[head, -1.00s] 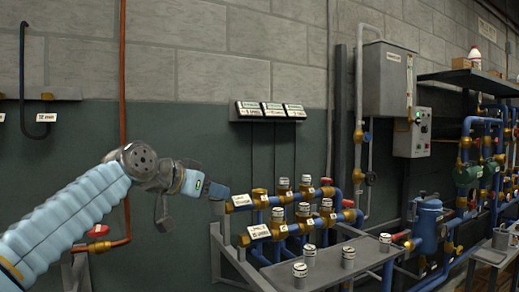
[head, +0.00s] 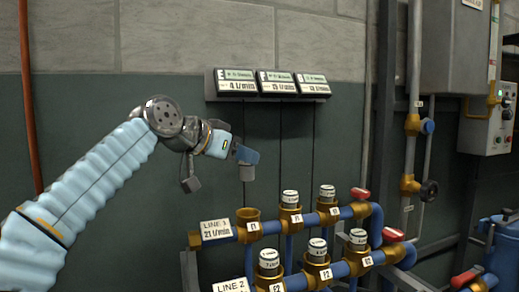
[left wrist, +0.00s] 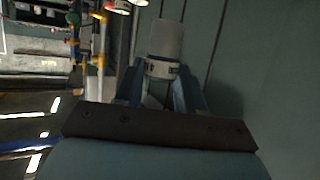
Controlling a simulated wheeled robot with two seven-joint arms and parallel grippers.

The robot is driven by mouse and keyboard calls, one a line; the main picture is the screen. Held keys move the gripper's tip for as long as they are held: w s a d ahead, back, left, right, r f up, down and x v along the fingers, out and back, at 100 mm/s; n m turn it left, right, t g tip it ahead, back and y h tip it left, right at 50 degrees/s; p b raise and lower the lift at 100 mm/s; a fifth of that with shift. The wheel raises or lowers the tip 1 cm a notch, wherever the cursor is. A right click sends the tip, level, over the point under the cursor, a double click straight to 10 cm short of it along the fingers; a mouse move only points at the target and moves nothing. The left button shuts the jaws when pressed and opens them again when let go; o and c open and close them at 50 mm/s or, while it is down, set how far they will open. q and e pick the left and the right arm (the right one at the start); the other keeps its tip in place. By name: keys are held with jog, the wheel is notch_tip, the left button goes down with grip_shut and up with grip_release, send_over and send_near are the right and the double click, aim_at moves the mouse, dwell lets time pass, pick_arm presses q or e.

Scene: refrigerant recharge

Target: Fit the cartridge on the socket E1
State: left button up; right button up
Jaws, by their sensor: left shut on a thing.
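In the left wrist view the cartridge (left wrist: 165,45) is a pale cylinder with a dark-marked band, between the blue fingers (left wrist: 160,88). The socket E1 (head: 247,214) is the brass cup at the left end of the LINE 1 pipe, with a small tag on it. No cartridge stands in this cup. The cartridge is apart from it and appears above it in the picture; the distance in depth is hard to tell. My right gripper is not in view.
Two cartridges (head: 290,199) (head: 327,193) stand in the sockets to the right on LINE 1. LINE 2 (head: 295,281) runs in front with several capped sockets. Red valve handles (head: 361,193) sit at the right. Three display boxes (head: 268,83) hang on the wall above.

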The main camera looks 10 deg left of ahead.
aim_at(241, 171)
pick_arm(q)
jog(key=shift+w+f, duration=0.15)
jog(key=shift+w, duration=0.2)
jog(key=shift+f, duration=1.75)
notch_tip(241, 171, down, 3)
jog(key=b, duration=0.3)
jog(key=shift+s+d+f, duration=0.1)
jog(key=shift+f, duration=0.1)
jog(key=shift+r, duration=0.25)
jog(key=shift+f, duration=0.1)
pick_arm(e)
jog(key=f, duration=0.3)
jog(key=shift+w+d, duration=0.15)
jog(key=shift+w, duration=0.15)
pick_arm(q)
jog(key=shift+s, duration=0.1)
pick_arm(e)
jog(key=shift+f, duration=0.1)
pick_arm(q)
jog(key=shift+f+b, duration=0.3)
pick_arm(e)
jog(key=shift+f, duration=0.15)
pick_arm(q)
jog(key=shift+f+b, duration=0.45)
jog(key=shift+f, duration=0.05)
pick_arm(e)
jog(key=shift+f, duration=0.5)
